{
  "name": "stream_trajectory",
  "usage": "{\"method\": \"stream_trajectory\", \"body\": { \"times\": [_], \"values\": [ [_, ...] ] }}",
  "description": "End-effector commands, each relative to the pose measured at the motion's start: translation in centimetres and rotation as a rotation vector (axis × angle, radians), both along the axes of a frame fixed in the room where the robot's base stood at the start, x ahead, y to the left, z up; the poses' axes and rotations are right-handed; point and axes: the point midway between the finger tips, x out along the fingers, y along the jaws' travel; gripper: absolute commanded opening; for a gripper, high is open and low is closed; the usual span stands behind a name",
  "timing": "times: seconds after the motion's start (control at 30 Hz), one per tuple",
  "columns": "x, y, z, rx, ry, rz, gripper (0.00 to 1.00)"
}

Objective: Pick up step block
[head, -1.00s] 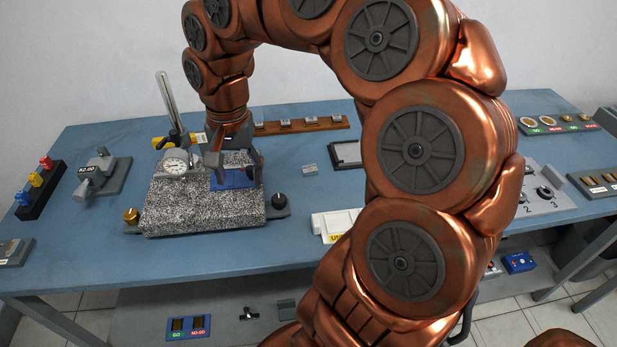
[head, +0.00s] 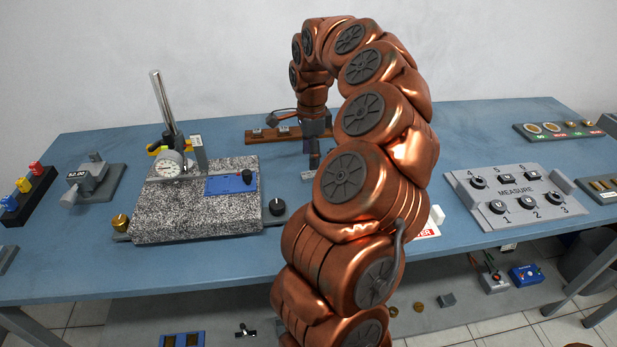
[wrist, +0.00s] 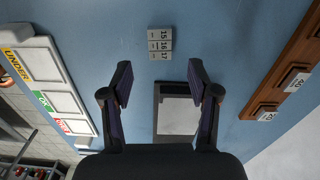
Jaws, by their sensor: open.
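The step block, a small grey stepped piece marked 15, 16 and 17 (wrist: 160,44), lies on the blue bench ahead of my fingers in the wrist view. In the head view a sliver of it (head: 307,176) shows beside my gripper (head: 313,158), and my arm hides the rest. In the wrist view my gripper (wrist: 160,78) is open and empty. Its two fingers stand apart, with the block beyond their tips, roughly centred between them and apart from both.
A dark-framed tray with a pale inside (wrist: 178,115) lies below and between my fingers. A sorting tray marked UNDER (wrist: 48,88) is at left. A wooden rack (wrist: 283,75) is at right. The granite plate (head: 195,215) with a dial gauge (head: 169,164) stands left of my arm.

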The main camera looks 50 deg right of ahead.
Motion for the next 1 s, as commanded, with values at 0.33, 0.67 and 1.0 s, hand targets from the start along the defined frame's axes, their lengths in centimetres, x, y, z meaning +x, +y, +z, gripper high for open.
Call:
{"method": "stream_trajectory", "body": {
  "times": [0.33,0.67,1.0],
  "values": [
    [0.3,0.5,-3.8,0.002,-0.002,0.003,0.60],
    [0.3,0.3,-5.5,-0.001,-0.003,0.001,0.60],
    [0.3,0.3,-5.5,-0.001,-0.003,0.001,0.35]
  ]
}}
